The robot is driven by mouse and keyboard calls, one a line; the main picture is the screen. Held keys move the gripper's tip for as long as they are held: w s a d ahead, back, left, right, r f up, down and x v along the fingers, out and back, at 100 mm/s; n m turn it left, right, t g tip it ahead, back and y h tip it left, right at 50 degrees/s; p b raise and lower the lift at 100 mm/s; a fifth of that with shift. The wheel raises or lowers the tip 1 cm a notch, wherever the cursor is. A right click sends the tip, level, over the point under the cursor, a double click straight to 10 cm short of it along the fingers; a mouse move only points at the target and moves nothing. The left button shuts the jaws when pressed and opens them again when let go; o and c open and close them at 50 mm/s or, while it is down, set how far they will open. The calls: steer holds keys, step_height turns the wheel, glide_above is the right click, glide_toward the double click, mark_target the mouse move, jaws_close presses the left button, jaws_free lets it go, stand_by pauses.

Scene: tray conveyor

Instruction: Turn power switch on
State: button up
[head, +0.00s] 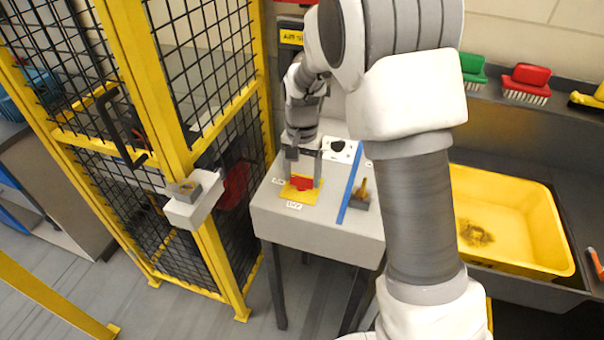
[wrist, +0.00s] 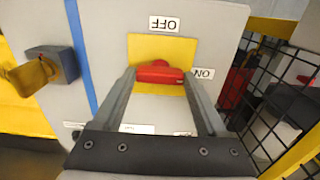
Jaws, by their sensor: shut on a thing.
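The power switch is a red handle (head: 302,184) on a yellow plate (head: 289,194), set in the top of a grey box-like stand (head: 330,226). My gripper (head: 303,178) reaches down from above, with a finger on each side of the handle, shut on it. In the wrist view the red handle (wrist: 160,74) lies crosswise between the fingertips. Its right end is near the upside-down ON label (wrist: 203,73). An OFF label (wrist: 164,24) is at the plate's top edge. Another label (wrist: 183,134) shows below, partly hidden by my gripper. The handle's ends are partly covered by the fingers.
A blue strip (head: 351,187) and a small grey block with a brownish lever (head: 361,194) are right of the plate. A yellow-framed mesh cage (head: 185,165) stands left. A yellow basin (head: 520,228) is at right.

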mark_target(302, 178)
stand_by(0.4)
steer(key=o, duration=1.3)
step_height(302, 178, up, 18)
steer(key=shift+f+p, duration=0.25)
steer(key=shift+p, duration=0.15)
steer(key=s+d+r+n+t, duration=0.1)
steer(key=s+d+r, duration=0.2)
steer(key=s, duration=0.3)
steer(key=s+d+r+n+t, duration=0.1)
steer(key=s+d+r+t, duration=0.15)
steer(key=s, duration=0.25)
steer(key=s+d+f+n+t, duration=0.2)
steer(key=s+d, duration=0.2)
steer(key=s, duration=0.9)
steer(key=shift+s+f+n, duration=0.2)
steer(key=shift+s+n, duration=0.1)
steer(key=shift+s, duration=0.05)
